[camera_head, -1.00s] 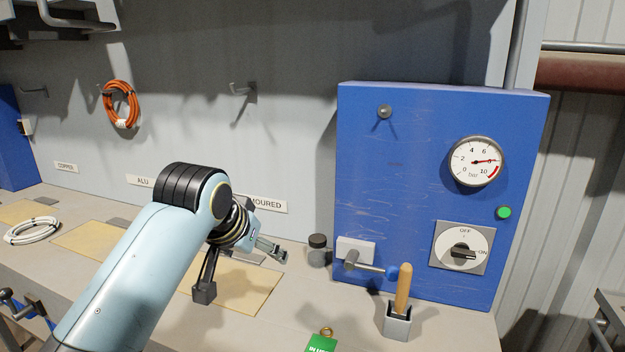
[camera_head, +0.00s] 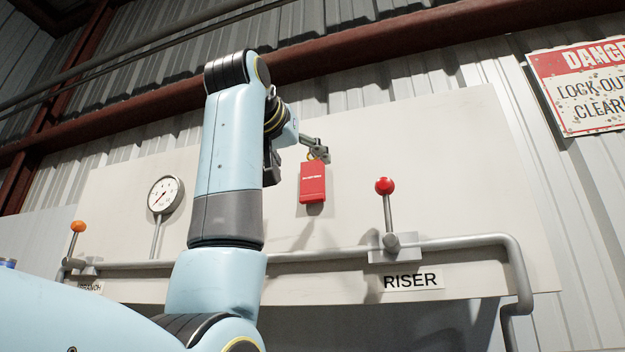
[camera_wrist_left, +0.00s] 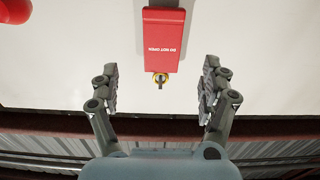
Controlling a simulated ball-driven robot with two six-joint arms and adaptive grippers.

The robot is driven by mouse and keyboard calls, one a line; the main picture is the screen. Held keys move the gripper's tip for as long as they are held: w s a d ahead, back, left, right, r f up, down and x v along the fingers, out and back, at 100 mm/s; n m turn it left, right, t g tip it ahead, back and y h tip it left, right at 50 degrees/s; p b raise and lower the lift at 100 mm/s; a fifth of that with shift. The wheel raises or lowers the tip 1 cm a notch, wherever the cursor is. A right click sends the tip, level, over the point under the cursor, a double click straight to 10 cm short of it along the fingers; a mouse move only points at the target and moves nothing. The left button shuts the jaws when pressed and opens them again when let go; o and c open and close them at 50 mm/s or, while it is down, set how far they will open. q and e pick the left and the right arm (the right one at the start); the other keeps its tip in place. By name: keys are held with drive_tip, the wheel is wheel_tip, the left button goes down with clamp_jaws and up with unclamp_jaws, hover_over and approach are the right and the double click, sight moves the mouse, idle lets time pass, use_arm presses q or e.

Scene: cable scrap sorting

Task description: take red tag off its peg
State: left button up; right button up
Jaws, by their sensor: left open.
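The red tag (camera_head: 312,183) hangs against the pale board in the head view, near the middle. It also shows in the left wrist view (camera_wrist_left: 162,38), upside down, with its brass ring (camera_wrist_left: 160,78) around what looks like the peg end. My left gripper (camera_head: 317,149) is at the top of the tag in the head view. In the left wrist view my left gripper (camera_wrist_left: 161,76) is open, with one finger on each side of the ring and neither touching it. The peg is mostly hidden by the gripper. My right gripper is not in view.
A red-knobbed lever (camera_head: 385,187) stands right of the tag on a grey pipe (camera_head: 465,241), above the RISER label (camera_head: 411,281). A gauge (camera_head: 164,194) and an orange-knobbed lever (camera_head: 78,227) are at left. A danger sign (camera_head: 585,88) hangs upper right. The board around the tag is clear.

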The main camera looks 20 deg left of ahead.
sight(312, 177)
use_arm(q)
drive_tip(key=shift+w+r+p, duration=0.15)
drive_tip(key=shift+w+p, duration=0.45)
drive_tip(key=shift+w, duration=0.65)
drive_tip(key=w+p, duration=0.2)
drive_tip(key=w, duration=0.1)
drive_tip(key=shift+w+r+p, duration=0.15)
drive_tip(key=shift+w+p, duration=0.1)
drive_tip(key=shift+p, duration=0.1)
drive_tip(key=shift+w, duration=0.5)
drive_tip(key=shift+s+f, duration=0.1)
drive_tip(key=shift+f, duration=0.1)
drive_tip(key=c, duration=0.9)
drive_tip(key=shift+c, duration=0.4)
